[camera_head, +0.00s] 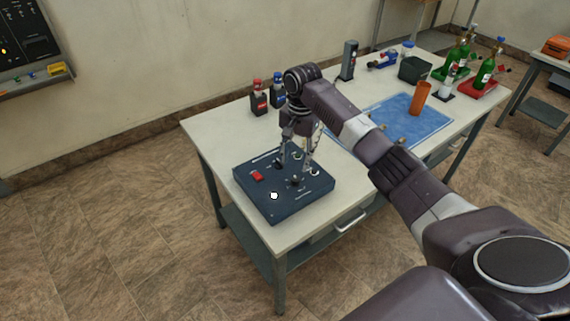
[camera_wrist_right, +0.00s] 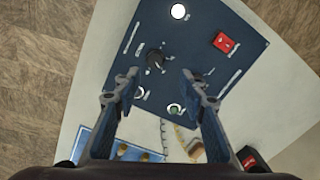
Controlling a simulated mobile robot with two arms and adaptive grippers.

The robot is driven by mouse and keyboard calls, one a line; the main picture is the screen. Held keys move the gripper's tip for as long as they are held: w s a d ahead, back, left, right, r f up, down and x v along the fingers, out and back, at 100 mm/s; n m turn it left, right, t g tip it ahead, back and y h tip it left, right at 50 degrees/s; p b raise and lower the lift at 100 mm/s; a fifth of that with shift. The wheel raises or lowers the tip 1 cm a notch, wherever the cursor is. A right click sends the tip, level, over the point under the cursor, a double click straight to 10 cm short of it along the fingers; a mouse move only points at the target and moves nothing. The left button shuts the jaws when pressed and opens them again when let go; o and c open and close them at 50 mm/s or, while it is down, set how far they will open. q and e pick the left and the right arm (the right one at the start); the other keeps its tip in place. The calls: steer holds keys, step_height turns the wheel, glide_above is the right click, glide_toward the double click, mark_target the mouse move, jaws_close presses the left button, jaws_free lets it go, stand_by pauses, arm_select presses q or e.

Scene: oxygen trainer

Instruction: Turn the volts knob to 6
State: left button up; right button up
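The dark blue control box (camera_head: 262,199) lies on the near end of the white table, its labels too small to read. It carries a red switch (camera_head: 257,175), a white round lamp (camera_head: 274,195) and black knobs. I cannot tell which knob is marked volts. One black knob (camera_wrist_right: 155,60) shows in the wrist view, just beyond the fingertips and between their lines. My right gripper (camera_head: 294,168) points down over the box; in the wrist view (camera_wrist_right: 160,77) its fingers are apart with nothing held. The right finger hides part of the panel. My left gripper is not in view.
A blue mat (camera_head: 430,130) with an orange cup (camera_head: 419,98) lies to the right. Green bottles (camera_head: 486,72) stand in trays at the far end. The table's front edge is close to the box.

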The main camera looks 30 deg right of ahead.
mark_target(296, 178)
steer(key=shift+d, duration=0.1)
steer(key=f, duration=0.1)
steer(key=s+f, duration=0.1)
steer(key=f, duration=0.1)
steer(key=f+p, duration=0.1)
steer(key=shift+s+f, duration=0.15)
steer(key=shift+s, duration=0.1)
steer(key=shift+w+f, duration=0.2)
steer(key=shift+f, duration=0.35)
steer(key=shift+w+f, duration=0.15)
steer(key=shift+f, duration=0.35)
steer(key=shift+s+f, duration=0.1)
steer(key=c, duration=0.7)
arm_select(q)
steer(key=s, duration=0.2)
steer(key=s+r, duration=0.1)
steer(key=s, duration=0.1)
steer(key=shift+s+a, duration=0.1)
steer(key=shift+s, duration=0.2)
arm_select(e)
jaws_close()
